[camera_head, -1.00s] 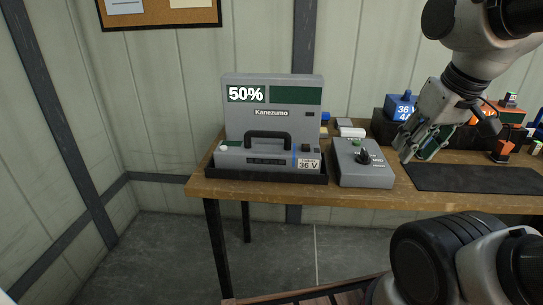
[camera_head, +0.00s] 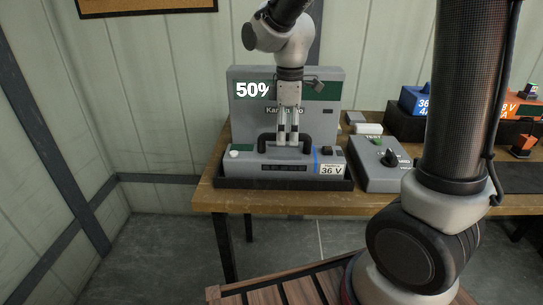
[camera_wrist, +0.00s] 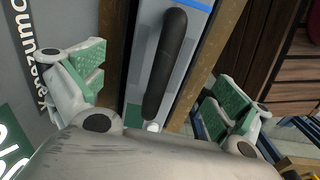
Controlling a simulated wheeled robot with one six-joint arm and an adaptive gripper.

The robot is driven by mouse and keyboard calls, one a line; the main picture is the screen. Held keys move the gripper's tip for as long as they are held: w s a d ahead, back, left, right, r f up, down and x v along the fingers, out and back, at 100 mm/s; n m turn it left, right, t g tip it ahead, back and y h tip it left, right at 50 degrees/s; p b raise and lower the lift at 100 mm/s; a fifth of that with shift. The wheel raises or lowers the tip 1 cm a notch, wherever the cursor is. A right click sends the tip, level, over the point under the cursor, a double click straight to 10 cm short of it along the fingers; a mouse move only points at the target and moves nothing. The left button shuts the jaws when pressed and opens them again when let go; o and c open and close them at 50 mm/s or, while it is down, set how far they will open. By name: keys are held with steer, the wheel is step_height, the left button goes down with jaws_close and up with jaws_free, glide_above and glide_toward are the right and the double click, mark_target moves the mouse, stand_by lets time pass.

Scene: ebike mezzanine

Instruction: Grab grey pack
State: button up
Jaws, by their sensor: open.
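The grey pack (camera_head: 285,163) lies in a dark tray at the left of the wooden bench, with a black handle on top and a 36 V label at its right end. My gripper (camera_head: 288,141) points down over the pack at its handle. In the wrist view, the open gripper (camera_wrist: 165,90) has its green-padded fingers on either side of the black handle (camera_wrist: 165,65). The pack's grey top (camera_wrist: 192,55) shows around the handle. I cannot tell how far the fingertips reach down beside it.
A grey Kanezumo panel (camera_head: 245,115) reading 50% stands right behind the pack. A grey test box with a knob (camera_head: 375,165) is to its right. A blue pack (camera_head: 412,100) and an orange pack (camera_head: 518,108) stand farther right.

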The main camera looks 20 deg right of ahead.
mark_target(284, 152)
steer(key=f, duration=0.8)
steer(key=shift+w+a+f, duration=0.1)
steer(key=shift+a, duration=0.25)
steer(key=c, duration=1.8)
steer(key=shift+c, duration=1.4)
steer(key=shift+w, duration=0.1)
